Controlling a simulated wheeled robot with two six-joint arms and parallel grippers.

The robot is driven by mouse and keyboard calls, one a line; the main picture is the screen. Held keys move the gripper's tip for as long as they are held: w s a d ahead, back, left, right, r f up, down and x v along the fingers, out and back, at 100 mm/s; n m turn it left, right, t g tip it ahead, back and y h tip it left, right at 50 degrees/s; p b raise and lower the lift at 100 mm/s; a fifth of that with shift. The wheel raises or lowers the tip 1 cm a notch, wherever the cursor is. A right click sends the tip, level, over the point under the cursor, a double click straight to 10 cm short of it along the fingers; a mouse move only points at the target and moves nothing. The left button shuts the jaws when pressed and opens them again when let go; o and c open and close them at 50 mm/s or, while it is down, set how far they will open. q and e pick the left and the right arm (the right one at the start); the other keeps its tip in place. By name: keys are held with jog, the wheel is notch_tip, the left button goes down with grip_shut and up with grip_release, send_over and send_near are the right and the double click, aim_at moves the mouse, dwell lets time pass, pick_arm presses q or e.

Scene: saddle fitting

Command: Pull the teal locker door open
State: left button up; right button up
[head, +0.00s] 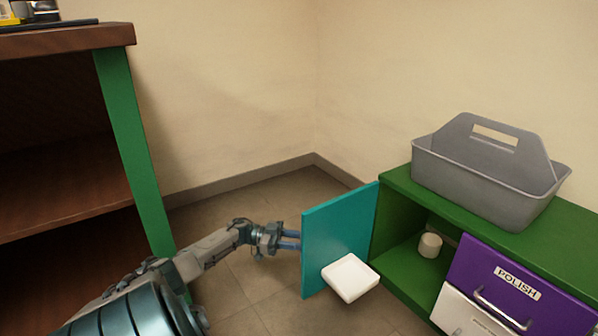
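The teal locker door (335,235) stands wide open, swung out from the left side of the green locker (395,250). Its outer face is turned away from me. My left gripper (291,239) is at the door's free edge, on the outer side. Its two blue fingers show a gap between them, but their tips are hidden behind the door. Any handle on the outer face is hidden too, so I cannot tell whether the fingers hold something. My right gripper is not in view.
A white square tray-like piece (350,277) is at the door's inner face. A pale cylinder (430,245) stands inside the locker. A purple POLISH drawer (500,275) and a white drawer (465,315) are to the right. A grey caddy (485,180) sits on top. A brown-and-green shelf unit (130,150) stands left.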

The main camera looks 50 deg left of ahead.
pick_arm(q)
jog(key=p+v, duration=0.1)
jog(key=v, duration=0.6)
dwell(0.6)
